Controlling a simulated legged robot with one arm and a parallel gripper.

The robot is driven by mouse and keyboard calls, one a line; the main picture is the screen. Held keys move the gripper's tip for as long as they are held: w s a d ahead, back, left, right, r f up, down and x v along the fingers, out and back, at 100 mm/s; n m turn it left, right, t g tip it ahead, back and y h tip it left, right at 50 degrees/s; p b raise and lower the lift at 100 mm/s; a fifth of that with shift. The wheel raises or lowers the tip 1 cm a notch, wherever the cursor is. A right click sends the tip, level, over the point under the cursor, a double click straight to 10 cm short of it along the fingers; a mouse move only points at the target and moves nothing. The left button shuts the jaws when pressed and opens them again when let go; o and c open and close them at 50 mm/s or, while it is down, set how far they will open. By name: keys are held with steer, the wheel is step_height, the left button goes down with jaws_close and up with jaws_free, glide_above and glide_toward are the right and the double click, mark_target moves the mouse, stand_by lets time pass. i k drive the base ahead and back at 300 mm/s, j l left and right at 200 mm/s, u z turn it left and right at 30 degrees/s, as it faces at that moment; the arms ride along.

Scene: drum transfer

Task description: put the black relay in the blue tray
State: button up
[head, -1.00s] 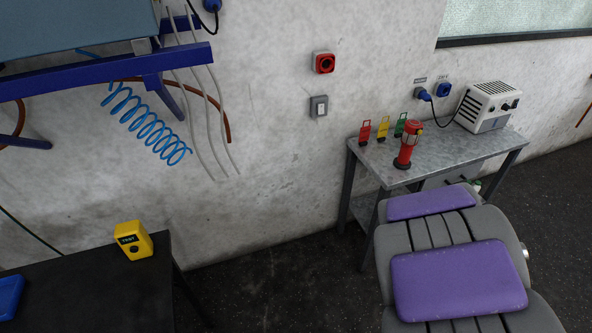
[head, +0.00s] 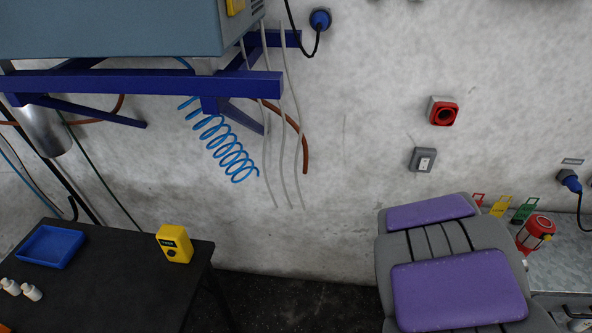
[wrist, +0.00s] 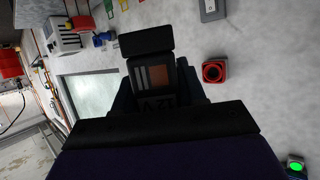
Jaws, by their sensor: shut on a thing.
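The blue tray (head: 51,246) lies on the black table at the left of the head view, and its visible inside looks empty. In the wrist view my gripper (wrist: 155,88) is shut on the black relay (wrist: 152,75), a dark block with a copper-coloured window and pale marks on its face. The relay is held clear, with the wall behind it. The gripper and relay do not show in the head view; my grey and purple arm parts cover the lower right there.
The black table (head: 107,290) also carries a yellow box (head: 174,244) right of the tray and small white bottles (head: 22,289) at its left. A blue frame (head: 150,84) with a coiled hose hangs above. A grey bench (head: 566,255) with a red lamp (head: 535,233) stands at the right.

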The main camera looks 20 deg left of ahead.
mark_target(52, 246)
steer(key=i+u, duration=0.2)
steer(key=u, duration=0.2)
steer(key=i+u, duration=0.15)
steer(key=u, duration=0.3)
steer(key=i+u, duration=0.2)
steer(key=u, duration=0.2)
steer(key=i+l+u, duration=0.15)
steer(key=u, duration=0.3)
steer(key=i+l+u, duration=0.1)
steer(key=i+u, duration=0.2)
steer(key=u, duration=0.15)
steer(key=i+l+u, duration=0.2)
steer(key=u, duration=0.2)
steer(key=i+l+u, duration=0.3)
steer(key=u, duration=0.15)
